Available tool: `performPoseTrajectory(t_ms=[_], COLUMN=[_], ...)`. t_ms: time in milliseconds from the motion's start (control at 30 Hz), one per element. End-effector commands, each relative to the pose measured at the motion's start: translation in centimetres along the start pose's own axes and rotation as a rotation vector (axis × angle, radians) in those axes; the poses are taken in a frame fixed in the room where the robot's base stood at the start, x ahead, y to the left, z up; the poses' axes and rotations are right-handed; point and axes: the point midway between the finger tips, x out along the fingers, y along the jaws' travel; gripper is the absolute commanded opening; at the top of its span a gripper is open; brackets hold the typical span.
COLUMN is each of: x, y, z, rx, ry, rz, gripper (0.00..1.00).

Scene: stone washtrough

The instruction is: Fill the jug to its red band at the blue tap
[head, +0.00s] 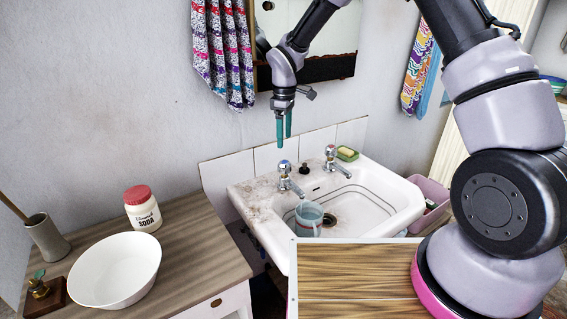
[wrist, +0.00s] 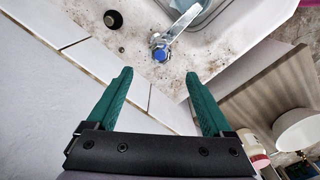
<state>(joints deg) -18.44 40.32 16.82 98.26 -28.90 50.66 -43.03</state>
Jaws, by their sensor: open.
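The blue tap (head: 285,167) is a chrome tap with a blue-capped top at the basin's back left corner. Its blue cap (wrist: 160,54) shows in the wrist view just beyond and between my fingertips. The jug (head: 308,219), pale and bluish, stands in the basin below this tap's spout. Its red band cannot be made out, and I cannot tell its water level or whether water runs. My gripper (head: 284,140) points down just above the blue tap, its teal fingers apart and empty. It also shows in the wrist view (wrist: 160,74).
A second chrome tap (head: 332,154) and a yellow-green soap (head: 347,153) are on the right of the stained basin (head: 395,190). A dark plug (head: 304,168) sits between the taps. A white bowl (head: 116,270) and soda jar (head: 142,210) stand on the left cabinet.

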Motion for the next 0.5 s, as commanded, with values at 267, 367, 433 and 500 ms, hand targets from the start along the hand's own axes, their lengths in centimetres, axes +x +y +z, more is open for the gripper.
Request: performPoseTrajectory(t_ms=[267, 367, 433, 500], x=[5.1, 6.9, 8.0, 8.9], y=[-0.2, -0.1, -0.1, -0.1], z=[0.1, 0.1, 0.1, 0.0], rx=[0.002, 0.004, 0.004, 0.004], ry=[-0.004, -0.003, -0.003, -0.002], rz=[-0.004, -0.004, -0.004, -0.003], gripper=[0.85, 0.85, 0.85, 0.85])
